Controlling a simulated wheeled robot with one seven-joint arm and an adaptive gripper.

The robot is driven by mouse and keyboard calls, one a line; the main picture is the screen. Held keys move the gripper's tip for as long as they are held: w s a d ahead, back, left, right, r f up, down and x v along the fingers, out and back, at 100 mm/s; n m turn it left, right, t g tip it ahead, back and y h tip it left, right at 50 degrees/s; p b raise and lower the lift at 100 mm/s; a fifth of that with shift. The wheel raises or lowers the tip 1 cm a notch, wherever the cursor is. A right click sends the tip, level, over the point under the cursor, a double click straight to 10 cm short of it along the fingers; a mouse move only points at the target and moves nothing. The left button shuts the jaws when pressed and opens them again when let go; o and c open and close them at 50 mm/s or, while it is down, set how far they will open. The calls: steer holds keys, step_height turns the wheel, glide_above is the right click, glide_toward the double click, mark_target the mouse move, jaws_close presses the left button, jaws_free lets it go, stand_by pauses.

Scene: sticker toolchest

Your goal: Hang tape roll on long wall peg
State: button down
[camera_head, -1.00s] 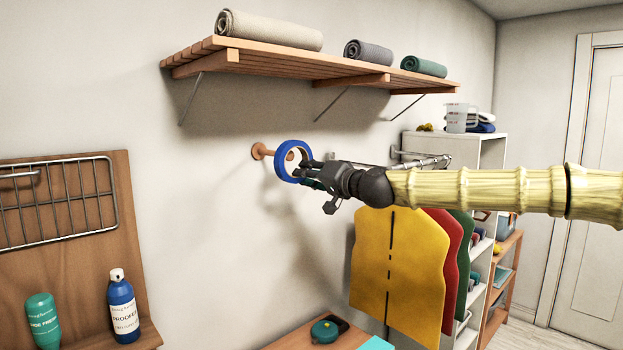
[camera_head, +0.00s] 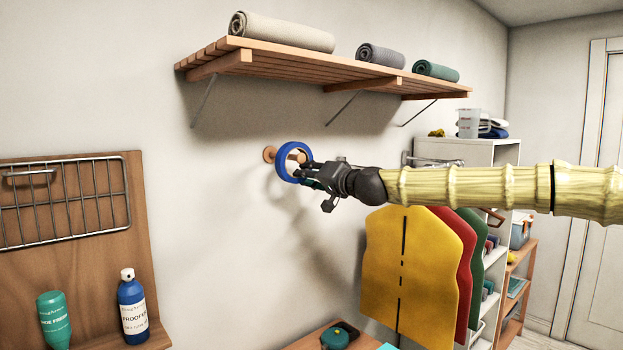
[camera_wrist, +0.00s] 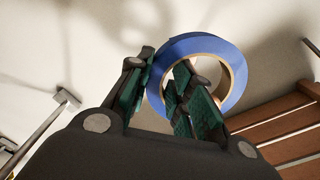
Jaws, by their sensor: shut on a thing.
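The blue tape roll (camera_head: 284,170) is held by its right side in my gripper (camera_head: 312,172), upright close to the wall. In the wrist view the tape roll (camera_wrist: 233,62) shows its tan core, with one green finger of my gripper (camera_wrist: 165,88) inside the ring and one outside. The wooden wall peg (camera_head: 269,154) has its round base just left of the roll. A tan round end shows in the roll's opening and looks like the peg's tip, so the ring appears around the peg. The wrist view does not show the peg clearly.
A slatted wooden shelf (camera_head: 330,76) with rolled mats juts out above. Yellow, red and green hanging pieces (camera_head: 415,270) are below my arm. A wire rack on a wooden board (camera_head: 70,200) and bottles are at left. The wall between board and peg is clear.

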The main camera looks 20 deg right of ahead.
steer(key=shift+b+x, duration=0.35)
steer(key=shift+x, duration=0.6)
steer(key=shift+w+a+f+b, duration=0.1)
steer(key=shift+w+f+b, duration=0.1)
steer(key=shift+f+b, duration=0.4)
steer(key=c, duration=1.2)
jaws_free()
steer(key=shift+f, duration=0.1)
steer(key=shift+v, duration=5.95)
